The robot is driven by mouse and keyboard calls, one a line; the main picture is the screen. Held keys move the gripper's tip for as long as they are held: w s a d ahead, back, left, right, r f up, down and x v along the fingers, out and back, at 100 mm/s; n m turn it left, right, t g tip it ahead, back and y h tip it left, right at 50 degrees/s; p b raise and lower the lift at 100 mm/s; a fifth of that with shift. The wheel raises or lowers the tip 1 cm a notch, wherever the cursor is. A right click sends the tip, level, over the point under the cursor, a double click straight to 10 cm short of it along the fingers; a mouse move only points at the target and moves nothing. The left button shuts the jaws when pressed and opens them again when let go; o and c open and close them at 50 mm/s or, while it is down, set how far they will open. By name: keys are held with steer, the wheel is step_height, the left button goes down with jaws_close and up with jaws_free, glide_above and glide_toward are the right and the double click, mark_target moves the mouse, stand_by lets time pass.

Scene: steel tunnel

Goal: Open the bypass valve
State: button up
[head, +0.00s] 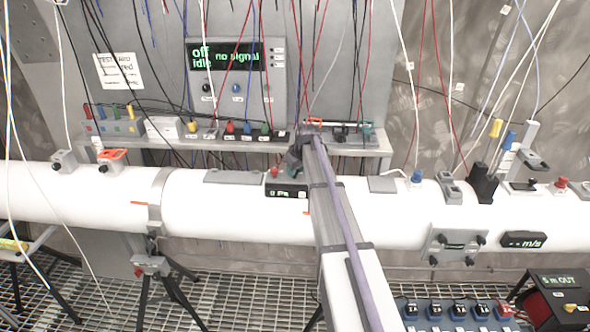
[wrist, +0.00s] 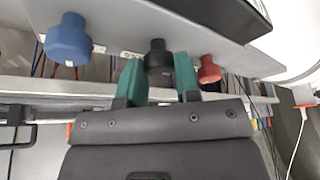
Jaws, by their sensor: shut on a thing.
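In the wrist view, my gripper (wrist: 159,82) has its two teal fingers on either side of a black knob (wrist: 158,55) and is shut on it. A blue knob (wrist: 68,40) stands to the left of it and a smaller red knob (wrist: 208,70) to the right, both apart from the fingers. In the head view, my gripper (head: 312,136) is at the shelf behind the white pipe, and my arm hides what it holds. No label that I can read says which knob is the bypass valve.
The white pipe (head: 70,195) runs across in front of the shelf (head: 380,148). A wall display (head: 225,55) reads "off idle no signal". Many thin cables hang around the arm. A bank of switches (head: 460,312) and a black box (head: 555,300) are at lower right.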

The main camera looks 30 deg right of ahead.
steer(key=shift+n, duration=0.4)
steer(key=o, duration=0.9)
steer(key=p+v, duration=1)
steer(key=v, duration=0.1)
steer(key=shift+w+d, duration=0.1)
steer(key=shift+d, duration=0.1)
steer(key=shift+f, duration=0.1)
